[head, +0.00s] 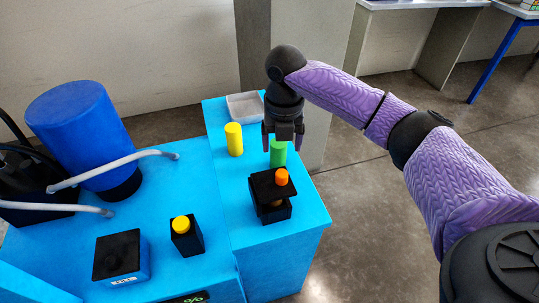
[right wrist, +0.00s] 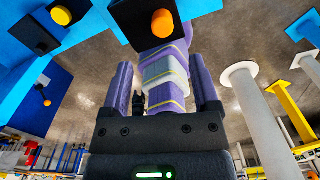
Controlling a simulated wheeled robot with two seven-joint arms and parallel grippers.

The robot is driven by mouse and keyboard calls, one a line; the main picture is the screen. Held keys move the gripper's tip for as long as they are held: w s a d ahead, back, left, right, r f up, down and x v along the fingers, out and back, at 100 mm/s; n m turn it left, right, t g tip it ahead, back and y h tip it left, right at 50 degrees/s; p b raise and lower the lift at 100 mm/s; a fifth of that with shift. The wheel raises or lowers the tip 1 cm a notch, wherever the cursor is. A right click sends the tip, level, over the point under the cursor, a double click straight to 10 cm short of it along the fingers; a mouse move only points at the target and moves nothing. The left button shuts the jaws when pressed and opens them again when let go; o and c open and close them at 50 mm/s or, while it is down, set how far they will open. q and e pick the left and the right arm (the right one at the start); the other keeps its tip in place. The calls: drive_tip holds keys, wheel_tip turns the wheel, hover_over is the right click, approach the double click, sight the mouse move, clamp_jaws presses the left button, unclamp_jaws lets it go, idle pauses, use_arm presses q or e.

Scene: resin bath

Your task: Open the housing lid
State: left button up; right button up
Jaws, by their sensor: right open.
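The housing (head: 271,213) is a small black box on the right blue bench. Its black lid (head: 262,186) carries an orange knob (head: 282,177). The lid looks offset from the box, with a gap at the front showing a brownish part inside. In the right wrist view the lid's orange knob (right wrist: 163,22) shows near the top edge, beyond the fingers. My right gripper (head: 283,138) is open and points down, behind and above the lid, apart from the knob. A green cylinder (head: 278,155) appears just below its fingers; I cannot tell whether they touch. My left gripper is not in view.
A yellow cylinder (head: 234,140) and a pale tray (head: 245,107) stand further back on the bench. At left are a yellow-button box (head: 186,240), a black-topped box (head: 118,257) and a blue tank (head: 80,135) with grey hoses.

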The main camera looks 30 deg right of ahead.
sight(282, 173)
drive_tip(key=f+b, duration=0.1)
drive_tip(key=f, duration=0.2)
drive_tip(key=f+b, duration=0.1)
drive_tip(key=f, duration=0.2)
drive_tip(key=f+b, duration=0.1)
drive_tip(key=f, duration=0.2)
drive_tip(key=shift+s, duration=0.3)
drive_tip(key=shift+f, duration=0.35)
drive_tip(key=c, duration=0.7)
clamp_jaws()
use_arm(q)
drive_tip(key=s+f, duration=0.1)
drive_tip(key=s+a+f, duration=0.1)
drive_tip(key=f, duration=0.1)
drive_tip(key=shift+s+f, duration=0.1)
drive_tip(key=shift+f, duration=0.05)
use_arm(e)
drive_tip(key=shift+r, duration=0.1)
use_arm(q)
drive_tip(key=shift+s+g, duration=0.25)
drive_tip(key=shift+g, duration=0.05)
